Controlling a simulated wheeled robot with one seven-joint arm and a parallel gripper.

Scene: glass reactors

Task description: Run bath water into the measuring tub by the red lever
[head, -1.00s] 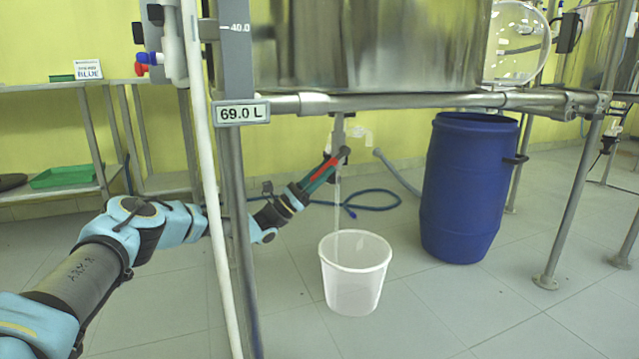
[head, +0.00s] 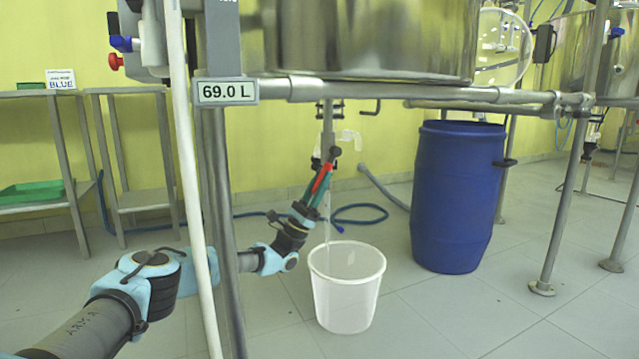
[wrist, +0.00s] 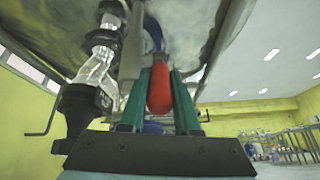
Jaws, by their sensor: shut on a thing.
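The red lever (head: 322,179) sits on the outlet pipe under the large metal bath (head: 370,40). My gripper (head: 318,186) is shut on the red lever, which slants steeply upward. In the wrist view the lever's red grip (wrist: 159,92) lies between my green fingers (wrist: 158,100). A white translucent measuring tub (head: 346,290) stands upright on the floor below the outlet. A thin, clear stream of water (head: 327,226) falls from the outlet toward the tub. The water level inside the tub is hard to tell. A display (head: 227,91) on the frame reads 69.0 L.
A blue barrel (head: 457,195) stands right of the tub. A white upright pipe (head: 186,180) and a metal frame leg (head: 222,230) stand close to my arm. A blue hose (head: 362,215) lies on the floor behind. The floor in front of the barrel is clear.

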